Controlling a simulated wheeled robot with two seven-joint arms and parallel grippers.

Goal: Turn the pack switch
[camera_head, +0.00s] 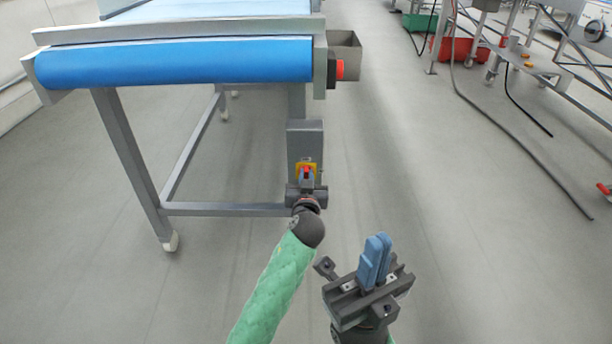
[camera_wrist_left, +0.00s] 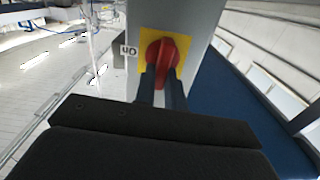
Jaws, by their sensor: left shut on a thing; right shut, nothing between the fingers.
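The pack switch is a red rotary knob (camera_wrist_left: 164,56) on a yellow plate (camera_wrist_left: 183,43), fixed to a grey box (camera_head: 304,139) at the conveyor's leg. In the left wrist view a label reading "on", upside down, sits beside the plate. My left gripper (camera_wrist_left: 160,88) is at the knob with its fingers shut on it. In the head view the left gripper (camera_head: 306,178) partly hides the knob. My right gripper (camera_head: 375,258) is shut and empty, to the right and nearer to me, with its blue fingers together.
The conveyor with its blue belt end (camera_head: 180,63) stands above and to the left on a grey frame (camera_head: 130,150). A metal bin (camera_head: 345,52) hangs at its right corner. A red crate (camera_head: 458,49) and cables lie far right. The floor between is clear.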

